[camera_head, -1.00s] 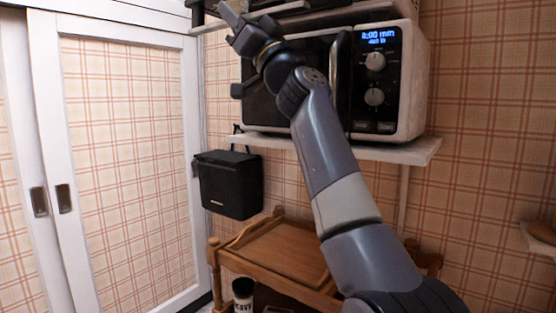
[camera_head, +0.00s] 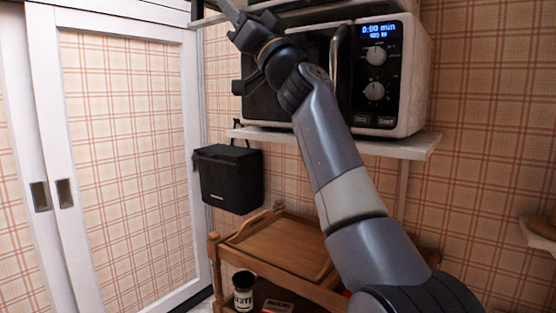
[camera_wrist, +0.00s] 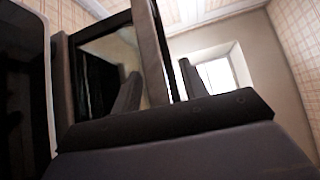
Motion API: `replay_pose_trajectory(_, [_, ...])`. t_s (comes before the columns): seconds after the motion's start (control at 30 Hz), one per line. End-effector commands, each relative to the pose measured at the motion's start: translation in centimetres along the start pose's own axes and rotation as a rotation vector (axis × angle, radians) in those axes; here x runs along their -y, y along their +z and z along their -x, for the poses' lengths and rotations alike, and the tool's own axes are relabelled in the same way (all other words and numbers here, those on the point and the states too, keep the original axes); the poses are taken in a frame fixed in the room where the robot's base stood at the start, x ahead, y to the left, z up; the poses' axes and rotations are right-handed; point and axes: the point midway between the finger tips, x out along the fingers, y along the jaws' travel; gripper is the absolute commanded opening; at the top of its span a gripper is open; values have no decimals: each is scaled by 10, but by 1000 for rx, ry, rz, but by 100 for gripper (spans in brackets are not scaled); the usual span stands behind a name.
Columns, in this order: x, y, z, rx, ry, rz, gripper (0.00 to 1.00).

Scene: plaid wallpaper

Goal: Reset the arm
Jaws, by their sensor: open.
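My gripper (camera_head: 232,48) is at the upper left of the head view, raised in front of the left part of the microwave. Its two fingers are spread apart with nothing seen between them. The fingers also show in the wrist view (camera_wrist: 160,84), with a dark glossy panel beside them that mirrors one finger. My grey arm crosses the head view from lower right to upper left and hides part of the microwave door. The gap between gripper and microwave is hard to judge.
The white microwave (camera_head: 405,95), with a lit display, stands on a white wall shelf (camera_head: 415,150). A black box (camera_head: 230,180) hangs below left. White sliding doors (camera_head: 190,120) are left. A window (camera_wrist: 217,75) shows in the wrist view.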

Motion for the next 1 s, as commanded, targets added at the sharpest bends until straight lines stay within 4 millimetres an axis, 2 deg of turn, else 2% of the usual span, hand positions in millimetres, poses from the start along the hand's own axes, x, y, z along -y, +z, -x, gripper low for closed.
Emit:
replay_pose_trajectory(0.33, [0, -2, 19, -7, 7, 0, 42])
replay_pose_trajectory(1.0, [0, -1, 88, -8, 9, 1, 42])
